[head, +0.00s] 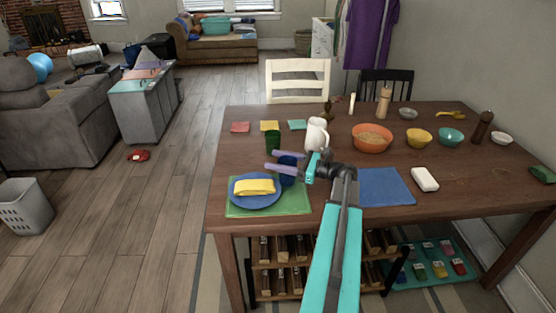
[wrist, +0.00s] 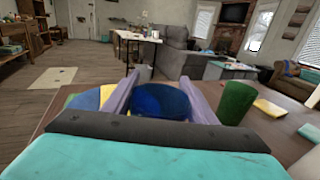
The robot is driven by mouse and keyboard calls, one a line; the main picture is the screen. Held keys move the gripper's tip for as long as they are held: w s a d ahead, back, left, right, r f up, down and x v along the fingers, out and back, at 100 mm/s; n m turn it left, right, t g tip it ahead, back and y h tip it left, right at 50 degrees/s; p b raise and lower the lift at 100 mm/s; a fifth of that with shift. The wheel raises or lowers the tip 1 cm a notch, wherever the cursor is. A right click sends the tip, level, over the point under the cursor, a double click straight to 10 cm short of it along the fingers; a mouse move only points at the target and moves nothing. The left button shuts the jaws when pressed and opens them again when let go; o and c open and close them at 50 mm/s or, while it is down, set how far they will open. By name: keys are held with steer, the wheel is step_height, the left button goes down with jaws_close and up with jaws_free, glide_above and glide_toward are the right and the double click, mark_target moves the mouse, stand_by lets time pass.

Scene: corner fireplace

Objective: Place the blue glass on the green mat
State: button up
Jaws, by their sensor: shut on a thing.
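The dark blue glass (head: 287,172) is upright between the two purple fingers of my gripper (head: 272,160), which is shut on it. In the wrist view the glass (wrist: 162,101) sits between the fingers. The green mat (head: 298,207) lies at the table's front left. A blue plate (head: 241,203) with a folded yellow cloth (head: 254,187) covers most of it. The glass shows at the mat's back right, beside the plate's right edge. I cannot tell if its base touches the mat.
A green glass (head: 272,141) and a white pitcher (head: 317,134) stand just behind my gripper. A blue mat (head: 385,187) and a white block (head: 425,179) lie to the right. An orange bowl (head: 372,145) is farther back on the wooden table (head: 220,170).

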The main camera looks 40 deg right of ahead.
steer(key=o, duration=1.7)
steer(key=shift+r, duration=0.15)
steer(key=v, duration=0.8)
steer(key=r+b+v, duration=0.1)
steer(key=v, duration=0.3)
